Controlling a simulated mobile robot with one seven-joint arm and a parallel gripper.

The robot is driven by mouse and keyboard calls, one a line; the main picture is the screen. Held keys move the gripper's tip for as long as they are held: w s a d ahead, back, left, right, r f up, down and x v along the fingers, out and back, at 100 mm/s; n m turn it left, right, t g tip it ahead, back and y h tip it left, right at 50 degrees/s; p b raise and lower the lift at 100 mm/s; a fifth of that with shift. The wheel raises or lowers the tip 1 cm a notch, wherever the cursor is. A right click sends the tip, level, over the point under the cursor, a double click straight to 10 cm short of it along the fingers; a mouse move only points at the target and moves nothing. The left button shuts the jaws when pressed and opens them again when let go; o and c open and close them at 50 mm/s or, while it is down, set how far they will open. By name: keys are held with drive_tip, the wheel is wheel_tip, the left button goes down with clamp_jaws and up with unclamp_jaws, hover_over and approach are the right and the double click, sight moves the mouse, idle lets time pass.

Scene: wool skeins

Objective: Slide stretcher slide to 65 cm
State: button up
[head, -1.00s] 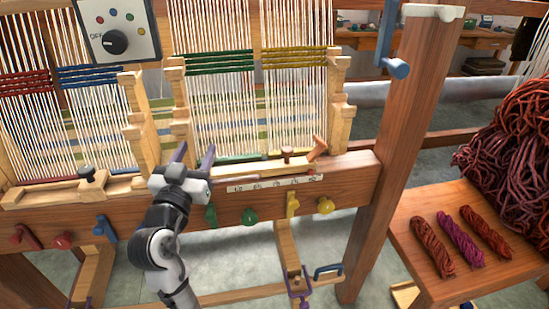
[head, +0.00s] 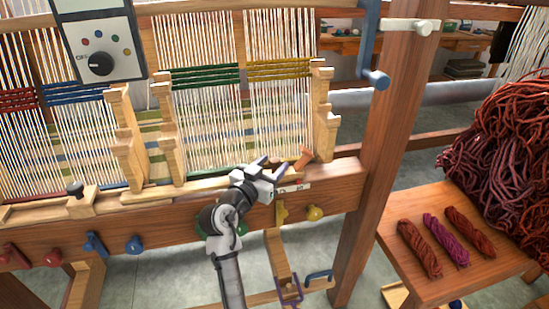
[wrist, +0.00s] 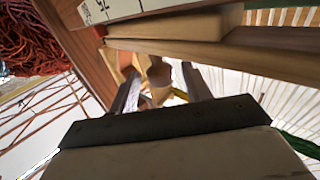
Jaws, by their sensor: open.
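The stretcher slide appears to be the pale wooden bar (head: 205,184) along the loom's front beam. Near its right end are a small brown peg (head: 275,160) and a tilted orange-brown piece (head: 304,158). A white number scale (head: 292,188) lies on the beam below, partly hidden by my gripper; it also shows in the wrist view (wrist: 108,9), its reading unclear. My gripper (head: 272,165) is open over the right end of the bar, close to the peg. In the wrist view, brown wooden parts (wrist: 160,72) show between and beyond the fingers; contact cannot be told.
Another wooden slide with a black knob (head: 76,189) sits at left. A thick upright post (head: 383,140) stands at right, beside a bench (head: 420,216) with small skeins.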

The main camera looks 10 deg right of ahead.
drive_tip(key=shift+x, duration=1)
